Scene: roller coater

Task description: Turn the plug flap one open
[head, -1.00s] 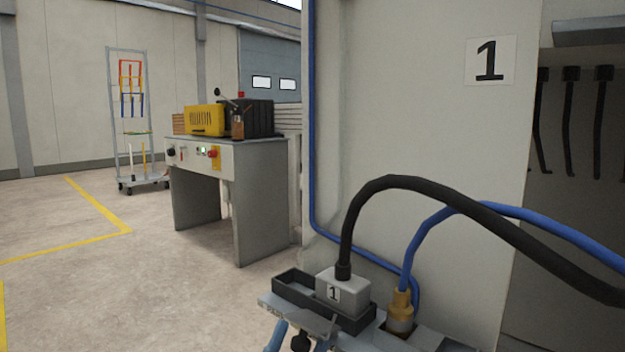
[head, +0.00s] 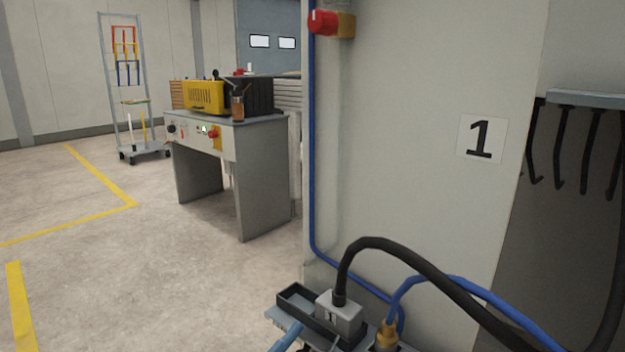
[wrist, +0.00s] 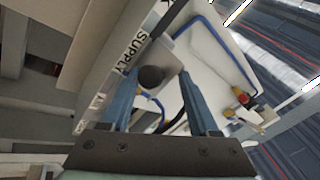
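In the wrist view, a dark round knob (wrist: 152,77) sits in front of a pale grey plate (wrist: 179,62); I cannot tell whether this plate is the plug flap. My gripper (wrist: 157,74) has its two blue fingers apart, one on each side of the knob, with visible gaps. In the head view, a grey plug (head: 340,313) with a black cable stands upright in a black open-topped tray (head: 292,294). Part of a blue finger (head: 286,336) shows below the tray at the bottom edge. The flap cannot be clearly made out there.
A brass connector (head: 386,336) with a blue hose stands right of the plug. The black cable (head: 440,277) arches rightward. A grey panel marked 1 (head: 420,120) rises behind. A SUPPLY label (wrist: 128,47) is beside the left finger. The floor at left is clear.

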